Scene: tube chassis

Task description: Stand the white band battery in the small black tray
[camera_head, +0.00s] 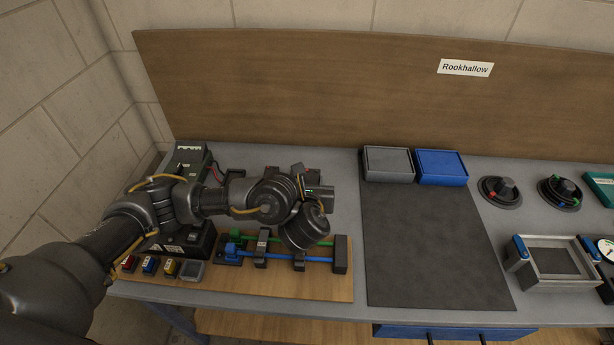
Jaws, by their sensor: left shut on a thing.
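My left gripper (304,236) hangs over the wooden board at the end of my left arm. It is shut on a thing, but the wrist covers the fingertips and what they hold. I cannot make out a battery with a white band anywhere. A small dark tray (191,270) with a grey inside stands at the board's front left and looks empty. Beside it, to its left, are small blocks marked yellow (170,268), blue (150,265) and red (129,263). My right gripper is not in view.
The wooden board (240,282) carries green and blue rods (290,259) in black holders. A black device (186,240) stands behind the small tray. A dark mat (430,240) is clear. Grey (388,164) and blue (441,167) bins stand behind it.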

